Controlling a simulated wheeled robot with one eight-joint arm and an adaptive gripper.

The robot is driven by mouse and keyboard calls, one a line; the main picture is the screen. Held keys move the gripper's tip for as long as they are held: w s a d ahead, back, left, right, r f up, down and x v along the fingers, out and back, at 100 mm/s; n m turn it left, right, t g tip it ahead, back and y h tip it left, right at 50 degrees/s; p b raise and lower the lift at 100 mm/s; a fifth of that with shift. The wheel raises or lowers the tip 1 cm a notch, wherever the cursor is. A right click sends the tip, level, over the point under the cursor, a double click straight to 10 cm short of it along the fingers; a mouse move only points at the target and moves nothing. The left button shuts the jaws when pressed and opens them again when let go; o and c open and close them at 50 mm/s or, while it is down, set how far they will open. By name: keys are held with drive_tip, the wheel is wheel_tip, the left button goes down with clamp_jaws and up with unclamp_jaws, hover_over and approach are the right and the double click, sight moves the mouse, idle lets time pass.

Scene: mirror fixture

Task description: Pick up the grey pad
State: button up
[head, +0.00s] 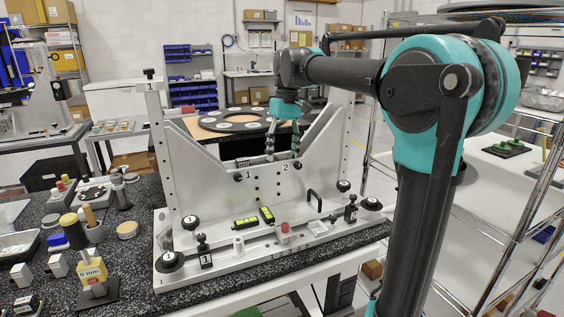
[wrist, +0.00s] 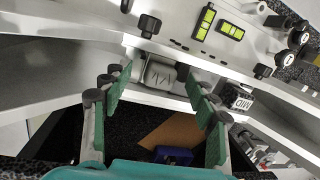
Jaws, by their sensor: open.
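A light grey block with a dark mark, which looks like the grey pad (wrist: 164,75), sits against the fixture's plate in the wrist view. My gripper (head: 283,151) is open, with green-lined fingers, over the notch of the white fixture (head: 215,165) in the head view. In the wrist view its fingertips (wrist: 158,82) stand apart on either side of the pad, with nothing held. I cannot tell how far the tips are from it. The pad is hidden behind the plate in the head view.
A dark block marked MID (wrist: 236,98) sits right of the pad in the wrist view. Black knobs (wrist: 149,26) stick out of the plate. Green-yellow levels (head: 246,223) lie on the fixture's base. A blue object (wrist: 173,155) lies lower down, below the fingers.

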drive_tip(key=c, duration=1.2)
drive_tip(key=shift+r, duration=0.1)
drive_tip(key=shift+c, duration=0.2)
